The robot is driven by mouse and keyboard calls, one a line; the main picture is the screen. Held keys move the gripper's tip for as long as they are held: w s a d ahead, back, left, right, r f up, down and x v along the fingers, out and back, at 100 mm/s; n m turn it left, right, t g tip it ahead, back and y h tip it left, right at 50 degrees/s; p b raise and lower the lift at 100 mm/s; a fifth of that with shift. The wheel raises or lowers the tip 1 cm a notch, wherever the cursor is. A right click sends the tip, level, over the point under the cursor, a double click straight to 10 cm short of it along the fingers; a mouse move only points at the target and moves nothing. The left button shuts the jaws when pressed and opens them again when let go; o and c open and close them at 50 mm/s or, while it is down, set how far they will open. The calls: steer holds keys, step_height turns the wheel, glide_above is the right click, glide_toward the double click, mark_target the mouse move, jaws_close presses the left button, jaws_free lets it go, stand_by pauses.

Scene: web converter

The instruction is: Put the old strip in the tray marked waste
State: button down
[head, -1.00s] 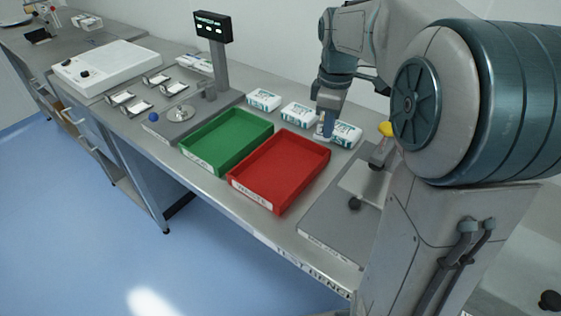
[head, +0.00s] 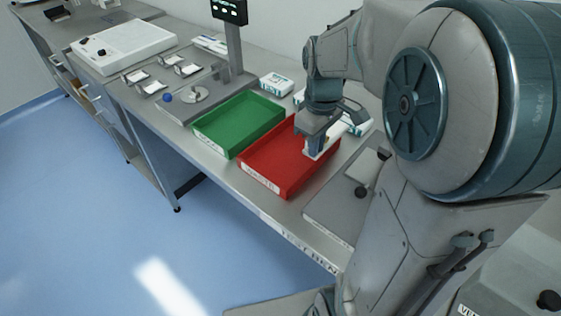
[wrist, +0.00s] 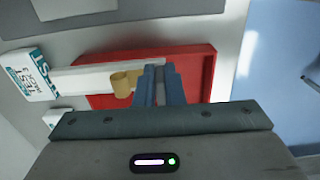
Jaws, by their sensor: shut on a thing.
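My gripper (head: 312,145) is over the right part of the red tray (head: 262,160), which bears a white label on its front edge, too small to read surely. In the wrist view my gripper's blue fingers (wrist: 158,85) are shut on a pale strip (wrist: 85,78). The strip sticks out sideways to the left of the fingers, over the tray's far part and beyond its edge. A curled tan piece (wrist: 123,84) sits at the strip beside the fingers. The strip also shows beside my gripper in the head view (head: 335,131). Whether it touches the tray, I cannot tell.
A green tray (head: 238,122) stands directly left of the red one. Small white boxes (head: 276,84) stand along the bench behind the trays. A grey plate with a black knob (head: 361,192) lies to the right. A scale display post (head: 233,50) rises behind the green tray.

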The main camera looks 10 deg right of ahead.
steer(key=a+f, duration=0.1)
steer(key=a, duration=0.1)
steer(key=w+a+f, duration=0.1)
steer(key=a, duration=0.1)
steer(key=w+a+f, duration=0.1)
steer(key=a+f, duration=0.1)
steer(key=shift+w+a, duration=0.1)
steer(key=shift+w, duration=0.05)
steer(key=shift+f+p, duration=0.3)
steer(key=shift+f, duration=1.65)
steer(key=shift+f, duration=0.15)
steer(key=c, duration=1.5)
jaws_free()
